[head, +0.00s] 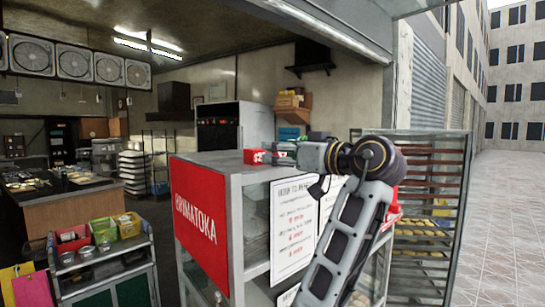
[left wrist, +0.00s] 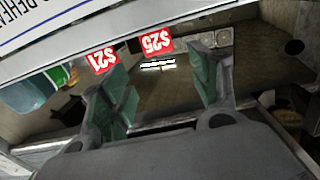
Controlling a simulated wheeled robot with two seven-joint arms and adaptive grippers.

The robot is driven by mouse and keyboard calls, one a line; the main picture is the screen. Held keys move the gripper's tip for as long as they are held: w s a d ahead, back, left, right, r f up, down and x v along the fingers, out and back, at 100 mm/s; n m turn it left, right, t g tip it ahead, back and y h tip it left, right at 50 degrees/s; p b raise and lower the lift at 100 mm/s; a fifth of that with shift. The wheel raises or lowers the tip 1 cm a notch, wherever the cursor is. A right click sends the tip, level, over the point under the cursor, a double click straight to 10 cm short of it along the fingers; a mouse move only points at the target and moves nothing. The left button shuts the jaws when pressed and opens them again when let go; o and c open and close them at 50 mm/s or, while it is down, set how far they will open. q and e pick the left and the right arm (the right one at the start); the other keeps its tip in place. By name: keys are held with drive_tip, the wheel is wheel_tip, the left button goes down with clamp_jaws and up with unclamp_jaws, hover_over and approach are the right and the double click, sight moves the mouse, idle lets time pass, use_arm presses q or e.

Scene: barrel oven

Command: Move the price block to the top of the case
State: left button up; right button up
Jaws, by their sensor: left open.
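In the left wrist view two red price tags show upside down, one marked $25 (left wrist: 157,42) and one marked $21 (left wrist: 103,59). My left gripper (head: 296,145) reaches left over the case top, close beside the block. Its green-padded fingers (left wrist: 163,90) are apart with nothing held between them; the $21 tag lies close to the left finger, the $25 tag beyond the gap. My right gripper is out of view.
A rack of baked goods (head: 425,220) is at right.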

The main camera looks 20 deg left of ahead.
use_arm(q)
drive_tip(key=shift+v, duration=1.15)
drive_tip(key=shift+w, duration=0.1)
